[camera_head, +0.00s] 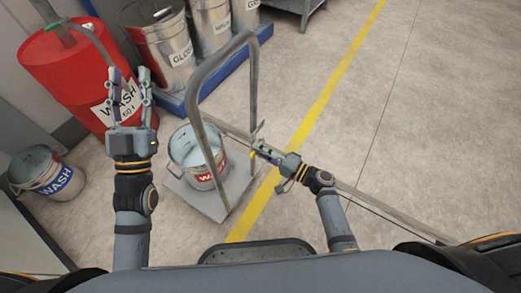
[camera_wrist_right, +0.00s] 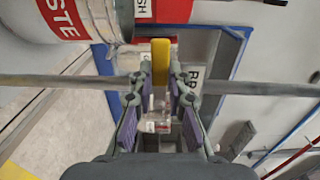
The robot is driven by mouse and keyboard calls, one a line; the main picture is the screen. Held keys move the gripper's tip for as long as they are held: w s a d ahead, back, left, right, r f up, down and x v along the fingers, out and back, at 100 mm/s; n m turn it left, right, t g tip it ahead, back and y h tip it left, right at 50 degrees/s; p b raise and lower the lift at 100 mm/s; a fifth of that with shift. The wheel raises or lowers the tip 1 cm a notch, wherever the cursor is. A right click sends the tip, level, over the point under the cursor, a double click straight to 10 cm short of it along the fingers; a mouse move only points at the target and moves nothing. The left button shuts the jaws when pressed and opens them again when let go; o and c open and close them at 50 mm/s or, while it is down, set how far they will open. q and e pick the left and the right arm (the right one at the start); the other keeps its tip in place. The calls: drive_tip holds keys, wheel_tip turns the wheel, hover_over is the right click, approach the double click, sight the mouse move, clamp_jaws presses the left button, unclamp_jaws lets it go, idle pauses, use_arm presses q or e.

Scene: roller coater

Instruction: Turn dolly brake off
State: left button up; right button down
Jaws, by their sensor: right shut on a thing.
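The dolly (camera_head: 238,200) has a grey platform and a tall looped grey handle (camera_head: 208,72). A metal bucket with a red label (camera_head: 207,181) stands on its platform. My right gripper (camera_head: 258,148) is at the right post of the handle. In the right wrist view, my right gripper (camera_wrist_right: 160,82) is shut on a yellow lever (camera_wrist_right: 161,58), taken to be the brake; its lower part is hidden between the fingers. The handle post (camera_wrist_right: 60,81) runs across behind the fingers. My left gripper (camera_head: 130,88) is open and empty, left of the dolly.
Several metal drums (camera_head: 160,50) stand on a blue pallet (camera_head: 225,62). The floor right of the yellow line (camera_head: 330,85) is largely clear.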

idle(0.3)
drive_tip(key=c, duration=1.3)
unclamp_jaws()
drive_tip(key=v, duration=1.2)
